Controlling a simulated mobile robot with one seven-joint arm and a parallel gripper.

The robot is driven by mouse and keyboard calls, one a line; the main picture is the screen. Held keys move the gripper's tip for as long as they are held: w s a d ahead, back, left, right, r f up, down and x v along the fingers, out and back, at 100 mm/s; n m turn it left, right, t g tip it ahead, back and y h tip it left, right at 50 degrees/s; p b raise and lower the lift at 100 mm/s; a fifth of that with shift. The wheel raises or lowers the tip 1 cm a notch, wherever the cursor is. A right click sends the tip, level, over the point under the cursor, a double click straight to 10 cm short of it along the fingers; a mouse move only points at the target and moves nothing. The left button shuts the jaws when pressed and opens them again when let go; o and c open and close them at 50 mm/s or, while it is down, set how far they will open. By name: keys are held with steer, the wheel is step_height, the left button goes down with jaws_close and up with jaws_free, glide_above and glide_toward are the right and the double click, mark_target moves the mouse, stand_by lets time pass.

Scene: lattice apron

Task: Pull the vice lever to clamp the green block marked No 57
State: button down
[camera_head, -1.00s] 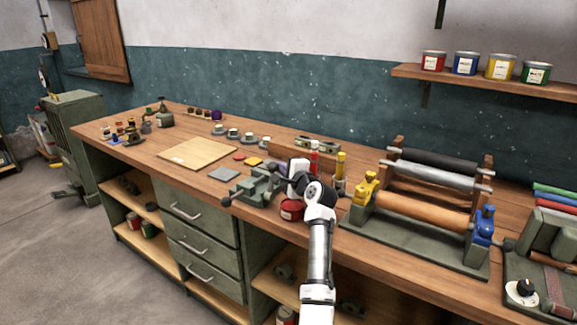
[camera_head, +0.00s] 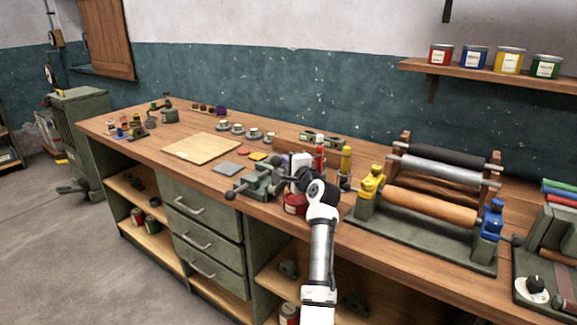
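The grey-green vice (camera_head: 262,181) stands on the workbench near its front edge, left of my arm. A dark round knob (camera_head: 230,195) shows at the vice's left end; I cannot tell whether it belongs to the lever. My gripper (camera_head: 290,174) is just right of the vice, close to it or overlapping it in this view. The arm hides its fingers, so I cannot tell if they are open or shut, or touching anything. No block with a readable No 57 mark can be made out; the vice's jaws are too small and partly covered.
A red tin (camera_head: 295,204) stands below my gripper. Red and yellow bottles (camera_head: 346,162) stand right behind it. A roller press (camera_head: 425,205) fills the bench to the right. A wooden board (camera_head: 201,148) and a grey plate (camera_head: 227,168) lie left of the vice.

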steer(key=s+a+f+n+t+y+b, duration=0.2)
steer(key=s+a+n+y+b, duration=0.3)
steer(key=n+b, duration=0.8)
steer(key=shift+s+a+f+t+y+b, duration=0.3)
steer(key=shift+s+b, duration=1.3)
steer(key=shift+b, duration=3.95)
steer(key=shift+a+r, duration=0.15)
steer(key=shift+a, duration=0.1)
